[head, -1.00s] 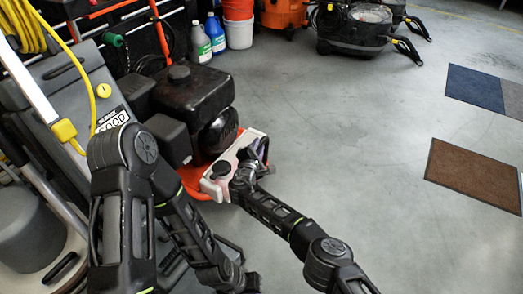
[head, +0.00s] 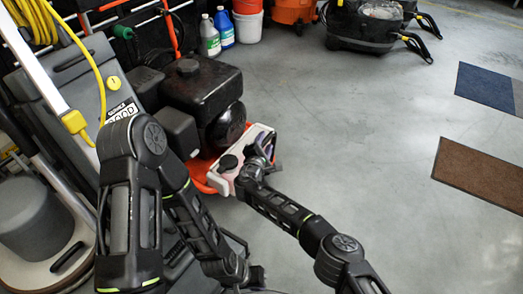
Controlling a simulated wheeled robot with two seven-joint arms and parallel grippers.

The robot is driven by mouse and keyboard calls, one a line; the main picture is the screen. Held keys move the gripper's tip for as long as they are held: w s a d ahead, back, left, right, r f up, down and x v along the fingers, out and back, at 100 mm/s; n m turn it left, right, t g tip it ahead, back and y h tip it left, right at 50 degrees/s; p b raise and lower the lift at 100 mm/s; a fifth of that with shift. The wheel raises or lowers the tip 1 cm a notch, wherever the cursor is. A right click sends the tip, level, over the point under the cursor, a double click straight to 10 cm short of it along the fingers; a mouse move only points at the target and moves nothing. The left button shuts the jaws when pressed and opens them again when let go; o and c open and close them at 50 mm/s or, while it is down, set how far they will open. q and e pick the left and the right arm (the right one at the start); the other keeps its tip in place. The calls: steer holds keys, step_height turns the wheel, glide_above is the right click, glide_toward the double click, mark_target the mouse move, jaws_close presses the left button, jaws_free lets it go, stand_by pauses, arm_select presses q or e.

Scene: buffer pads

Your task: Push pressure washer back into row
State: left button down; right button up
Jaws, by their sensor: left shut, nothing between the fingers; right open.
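The pressure washer (head: 204,88) stands left of centre, with a dark engine block and an orange-red base (head: 203,178). A white and pink box-like part with a dark cap (head: 228,163) sits at its near right end. My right gripper (head: 264,148) is open at that white part, overlapping its right end; I cannot tell if it touches. My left gripper (head: 258,276) is shut and empty, low in the picture, nearer me than the washer. My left arm hides part of the washer's near left side.
A grey machine (head: 92,85) with a yellow hose stands close on the left. Blue (head: 486,86) and brown (head: 482,175) mats lie right. The central floor is clear.

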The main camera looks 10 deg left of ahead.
steer(key=p+v, duration=0.2)
steer(key=v, duration=0.4)
steer(key=shift+s+r, duration=0.15)
steer(key=shift+s, duration=0.2)
